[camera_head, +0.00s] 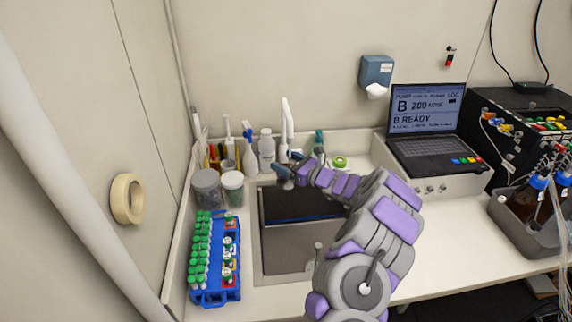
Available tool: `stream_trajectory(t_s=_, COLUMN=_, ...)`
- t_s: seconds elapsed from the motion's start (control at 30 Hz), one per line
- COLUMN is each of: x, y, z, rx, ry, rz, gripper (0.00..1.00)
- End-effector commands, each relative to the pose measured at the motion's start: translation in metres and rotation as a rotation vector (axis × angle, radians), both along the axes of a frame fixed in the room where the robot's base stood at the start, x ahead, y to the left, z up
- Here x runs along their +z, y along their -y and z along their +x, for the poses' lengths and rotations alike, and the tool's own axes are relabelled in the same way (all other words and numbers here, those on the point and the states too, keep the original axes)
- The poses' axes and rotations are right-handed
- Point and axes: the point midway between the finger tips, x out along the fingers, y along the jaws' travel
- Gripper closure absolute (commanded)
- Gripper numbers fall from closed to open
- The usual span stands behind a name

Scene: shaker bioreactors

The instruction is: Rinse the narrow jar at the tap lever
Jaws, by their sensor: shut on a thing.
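My gripper (283,172) is at the back left of the sink, over the basin. It is shut on a small pale grey thing (287,184), which I take to be the narrow jar; it is mostly hidden, so its shape and tilt are unclear. A tall white upright piece (287,118), which looks like the tap, stands just behind my gripper at the sink's back edge. I cannot make out the tap lever clearly. I cannot tell whether the jar touches the tap, and no water shows.
The dark sink basin (285,258) lies below my arm. Two lidded jars, grey (207,187) and white-lidded (232,188), and bottles (266,148) crowd its back left. A blue tube rack (216,292) stands left. A laptop (430,125) and a grey tray (515,222) are right.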

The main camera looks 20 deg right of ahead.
Motion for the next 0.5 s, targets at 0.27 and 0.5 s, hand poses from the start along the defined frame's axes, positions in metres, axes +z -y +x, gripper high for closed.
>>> stream_trajectory(t_s=0.27, x=0.001, y=0.003, z=0.000, rx=-0.001, ry=0.000, rz=0.000, gripper=0.75)
stream_trajectory(t_s=0.5, x=0.000, y=0.011, z=-0.002, rx=-0.001, ry=-0.001, rz=-0.003, gripper=0.75)
